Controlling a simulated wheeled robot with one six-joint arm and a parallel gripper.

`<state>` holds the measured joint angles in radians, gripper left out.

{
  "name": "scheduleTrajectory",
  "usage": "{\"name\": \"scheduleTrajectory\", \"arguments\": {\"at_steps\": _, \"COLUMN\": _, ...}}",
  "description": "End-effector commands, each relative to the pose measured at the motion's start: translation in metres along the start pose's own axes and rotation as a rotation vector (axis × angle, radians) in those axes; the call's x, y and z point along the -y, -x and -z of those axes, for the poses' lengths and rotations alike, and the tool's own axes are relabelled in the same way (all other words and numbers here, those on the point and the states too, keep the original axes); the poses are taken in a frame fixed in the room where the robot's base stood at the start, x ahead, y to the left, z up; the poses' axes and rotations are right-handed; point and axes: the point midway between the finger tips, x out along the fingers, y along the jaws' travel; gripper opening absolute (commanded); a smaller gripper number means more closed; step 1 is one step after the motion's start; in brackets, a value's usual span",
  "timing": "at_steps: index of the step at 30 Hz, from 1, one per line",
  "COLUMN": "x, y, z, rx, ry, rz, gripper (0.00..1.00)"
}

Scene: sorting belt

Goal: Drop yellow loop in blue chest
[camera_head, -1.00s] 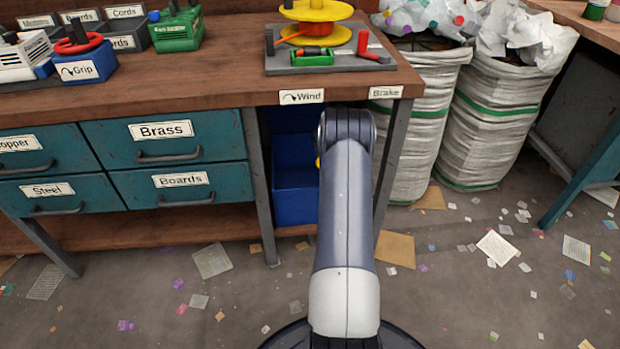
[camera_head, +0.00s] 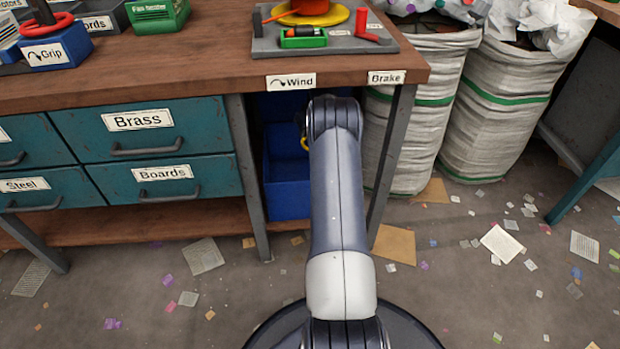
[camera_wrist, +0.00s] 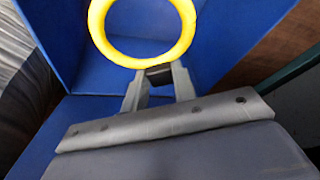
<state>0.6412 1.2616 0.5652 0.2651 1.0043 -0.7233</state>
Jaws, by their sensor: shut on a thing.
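The yellow loop (camera_wrist: 187,28) is a smooth ring held at its lower edge between the fingertips of my gripper (camera_wrist: 158,76) in the wrist view. The blue chest (camera_head: 287,187) stands under the workbench, between the drawers and the right bench leg. Its blue walls (camera_wrist: 222,40) fill much of the wrist view behind the loop, so the loop appears over or in front of its opening. A sliver of the loop (camera_head: 305,144) shows beside my arm in the head view. My arm hides the gripper and the right part of the chest there.
The workbench top (camera_head: 180,80) overhangs the chest, with a bench leg (camera_head: 391,165) to its right. Teal drawers (camera_head: 150,150) stand at its left. White sacks (camera_head: 420,110) stand right of the bench. Scraps litter the floor.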

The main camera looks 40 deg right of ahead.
Motion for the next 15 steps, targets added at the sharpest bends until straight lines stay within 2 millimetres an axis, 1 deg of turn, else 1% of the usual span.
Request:
{"name": "scheduleTrajectory", "arguments": {"at_steps": 1, "x": 0.000, "y": -0.010, "z": -0.004, "rx": 0.000, "ry": 0.000, "rz": 0.000, "gripper": 0.05}}
{"name": "scheduleTrajectory", "arguments": {"at_steps": 6, "x": 0.000, "y": -0.024, "z": -0.010, "rx": 0.000, "ry": 0.000, "rz": 0.000, "gripper": 0.05}}
{"name": "scheduleTrajectory", "arguments": {"at_steps": 15, "x": 0.000, "y": -0.026, "z": -0.011, "rx": 0.000, "ry": 0.000, "rz": 0.000, "gripper": 0.05}}
